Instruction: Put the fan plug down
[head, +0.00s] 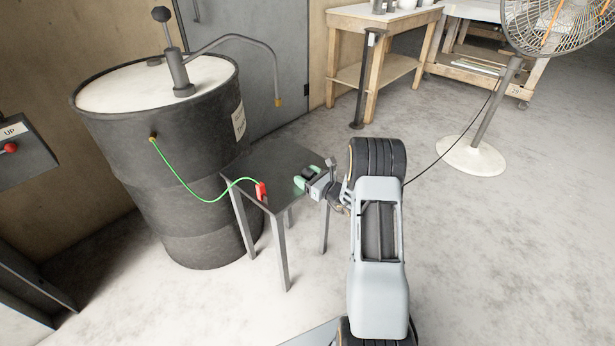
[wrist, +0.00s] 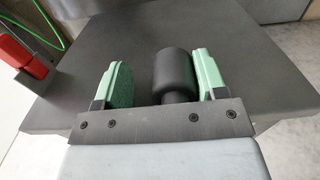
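The fan plug (wrist: 173,72) is a black cylinder in the wrist view, at the dark metal side table (wrist: 95,30). My gripper (wrist: 163,62) has its two green pads on either side of the plug. A clear gap shows between the plug and the left pad; the plug is close to or touching the right pad. The gripper is open. In the head view my gripper (head: 308,184) is low over the right part of the side table (head: 270,165); the plug cannot be made out there. Whether the plug rests fully on the tabletop is hard to tell.
A red clamp (head: 261,191) on a green wire (head: 196,197) sits at the table's front-left edge, wired to the dark drum (head: 180,140). A standing fan (head: 482,120) is at the right, its black cord (head: 455,143) running behind my arm. A wooden bench (head: 385,45) stands behind.

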